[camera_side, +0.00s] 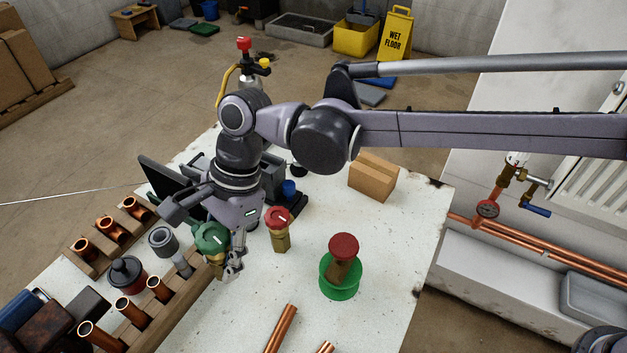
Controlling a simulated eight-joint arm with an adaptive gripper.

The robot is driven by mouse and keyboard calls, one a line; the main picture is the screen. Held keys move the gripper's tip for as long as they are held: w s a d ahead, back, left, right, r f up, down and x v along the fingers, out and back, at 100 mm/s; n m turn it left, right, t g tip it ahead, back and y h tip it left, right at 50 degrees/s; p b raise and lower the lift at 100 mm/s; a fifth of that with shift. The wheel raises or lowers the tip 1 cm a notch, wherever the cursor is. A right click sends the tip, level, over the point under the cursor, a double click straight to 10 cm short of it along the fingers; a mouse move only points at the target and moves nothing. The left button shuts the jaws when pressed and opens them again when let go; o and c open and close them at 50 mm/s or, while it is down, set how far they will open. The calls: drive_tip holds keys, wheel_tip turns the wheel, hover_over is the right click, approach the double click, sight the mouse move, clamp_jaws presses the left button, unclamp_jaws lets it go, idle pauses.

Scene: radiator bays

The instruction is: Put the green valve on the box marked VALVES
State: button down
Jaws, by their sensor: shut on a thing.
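The green valve (210,237) has a green round cap over a brass body and stands upright at the left of the white table, beside the wooden pipe rack. My gripper (230,266) reaches down to it from above and is shut on it. The fingers partly cover its brass body, and I cannot tell whether its base touches the table. A brown cardboard box (373,177) sits at the back right of the table. No VALVES marking shows on its visible faces.
A red-capped brass valve (278,229) stands just right of my gripper. Copper pipes stand in wooden racks (170,315) at left. The table between the holder and the cardboard box is clear.

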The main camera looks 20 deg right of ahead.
wheel_tip(320, 180, up, 12)
drive_tip(key=shift+f, duration=0.2)
drive_tip(key=w+d+m, duration=0.2)
drive_tip(key=w+d, duration=0.7)
drive_tip(key=d, duration=0.2)
drive_tip(key=w+d+m+t, duration=0.1)
drive_tip(key=w+d, duration=0.2)
drive_tip(key=d, duration=0.8)
drive_tip(key=w+d+m, duration=0.2)
drive_tip(key=w+d, duration=0.1)
drive_tip(key=d, duration=0.9)
drive_tip(key=w+d+m+t, duration=0.1)
drive_tip(key=w+d, duration=0.2)
drive_tip(key=d, duration=0.8)
approach(365, 168)
drive_tip(key=shift+s+a+f+y, duration=0.15)
drive_tip(key=shift+a+y, duration=0.25)
drive_tip(key=shift+a, duration=0.2)
drive_tip(key=shift+f, duration=2)
drive_tip(key=shift+f, duration=0.1)
